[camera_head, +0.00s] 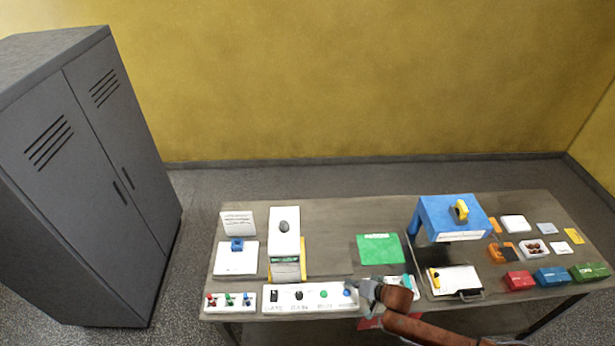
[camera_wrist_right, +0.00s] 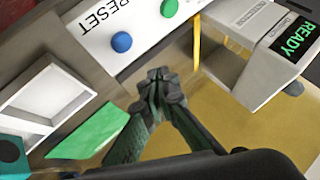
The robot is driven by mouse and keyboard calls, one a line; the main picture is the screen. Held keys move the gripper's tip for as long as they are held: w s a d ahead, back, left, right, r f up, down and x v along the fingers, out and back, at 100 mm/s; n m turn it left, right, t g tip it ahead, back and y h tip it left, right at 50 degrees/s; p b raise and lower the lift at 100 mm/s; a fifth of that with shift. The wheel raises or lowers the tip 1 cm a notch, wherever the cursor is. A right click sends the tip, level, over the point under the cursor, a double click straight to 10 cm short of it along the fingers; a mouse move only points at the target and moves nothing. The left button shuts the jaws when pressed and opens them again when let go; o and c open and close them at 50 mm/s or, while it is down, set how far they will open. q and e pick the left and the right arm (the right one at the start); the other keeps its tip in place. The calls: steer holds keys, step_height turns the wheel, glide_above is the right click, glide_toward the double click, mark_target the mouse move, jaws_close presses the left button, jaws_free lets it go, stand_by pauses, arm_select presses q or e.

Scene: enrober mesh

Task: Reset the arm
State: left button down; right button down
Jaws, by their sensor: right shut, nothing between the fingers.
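My right gripper (camera_head: 362,288) is shut and empty over the table's front edge, at the right end of a white control panel (camera_head: 311,305). The wrist view shows its closed fingertips (camera_wrist_right: 158,84) apart in the picture from the blue button (camera_wrist_right: 121,42), which sits beside the RESET label (camera_wrist_right: 106,16). The blue button (camera_head: 347,292) shows just left of the gripper in the head view. A green button (camera_wrist_right: 169,8) is beside it on the panel. My left gripper is not in view.
A white machine (camera_head: 285,226) behind the panel has a display reading READY (camera_wrist_right: 297,40). A green mat (camera_head: 380,248) lies behind my gripper. A blue press-like machine (camera_head: 437,212) and small coloured boxes (camera_head: 551,277) stand to the right. A small switch panel (camera_head: 230,308) is at left.

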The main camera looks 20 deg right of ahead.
steer(key=s+a+r+n+g+h, duration=0.1)
steer(key=s+a+r+n+h, duration=0.2)
steer(key=s, duration=0.8)
steer(key=s+d+r+n+g+h, duration=0.1)
steer(key=s+d+r+g, duration=0.15)
steer(key=s, duration=0.55)
steer(key=s+d+r+n+g, duration=0.1)
steer(key=s+d, duration=0.2)
steer(key=s, duration=0.4)
step_height(320, 180, down, 42)
steer(key=s+g+b, duration=0.2)
steer(key=b, duration=1.1)
steer(key=s+f+b, duration=0.3)
steer(key=s+f, duration=0.3)
steer(key=f, duration=0.3)
steer(key=s+f+b, duration=0.4)
steer(key=s+f, duration=0.3)
steer(key=f, duration=0.3)
steer(key=s+a+f+n+g+b, duration=0.1)
steer(key=s+f+b, duration=0.2)
steer(key=s+f, duration=0.4)
step_height(320, 180, down, 3)
steer(key=shift+f, duration=0.15)
